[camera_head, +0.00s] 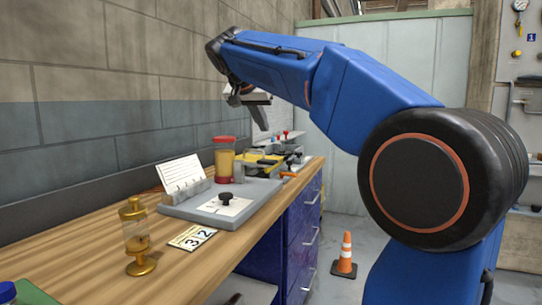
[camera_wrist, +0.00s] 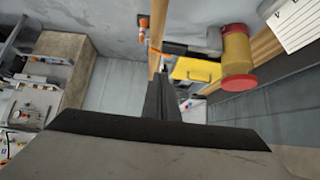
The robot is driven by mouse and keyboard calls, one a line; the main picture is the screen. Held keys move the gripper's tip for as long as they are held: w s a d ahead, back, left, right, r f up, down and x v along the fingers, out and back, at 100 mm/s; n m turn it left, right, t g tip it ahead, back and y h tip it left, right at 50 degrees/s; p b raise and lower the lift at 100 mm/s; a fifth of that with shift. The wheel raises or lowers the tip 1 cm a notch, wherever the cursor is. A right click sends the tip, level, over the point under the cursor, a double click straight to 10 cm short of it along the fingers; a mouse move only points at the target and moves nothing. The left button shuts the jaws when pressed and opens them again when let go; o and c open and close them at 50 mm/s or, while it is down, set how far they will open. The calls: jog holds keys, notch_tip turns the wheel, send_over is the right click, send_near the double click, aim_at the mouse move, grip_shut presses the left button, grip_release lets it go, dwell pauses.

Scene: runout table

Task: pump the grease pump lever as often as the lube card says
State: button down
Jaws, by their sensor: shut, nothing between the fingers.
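My gripper (camera_head: 258,115) is shut and empty, held in the air above the bench. Its dark fingers (camera_wrist: 162,98) point away from the camera in the wrist view. A cylinder with yellow contents and a red cap (camera_head: 224,160), which may be the grease pump's reservoir, stands at the back of a grey plate; it also shows in the wrist view (camera_wrist: 238,55). A white card (camera_head: 180,170) with lines of print too small to read leans in a holder to its left. I cannot tell for sure which part is the pump lever.
The grey plate (camera_head: 178,208) carries a black knob (camera_head: 226,197). A brass and glass oiler (camera_head: 136,240) and a number card reading 3 2 (camera_head: 193,237) are nearer on the wooden bench (camera_head: 85,240). A yellow block (camera_head: 262,160) and small levers are farther back. An orange cone (camera_head: 345,255) stands on the floor.

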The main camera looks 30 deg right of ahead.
send_near(275, 161)
jog(key=w+d, duration=0.2)
jog(key=d, duration=0.1)
jog(key=shift+a+f, duration=0.15)
jog(key=shift+f, duration=1.8)
jog(key=f, duration=0.2)
jog(key=f+m+t+y, duration=0.1)
jog(key=f, duration=0.1)
jog(key=f+t, duration=0.1)
jog(key=f, duration=0.1)
jog(key=shift+s+d+f+m+y, duration=0.25)
jog(key=shift+s+m+y, duration=0.1)
jog(key=shift+m+y, duration=0.05)
jog(key=shift+f, duration=0.45)
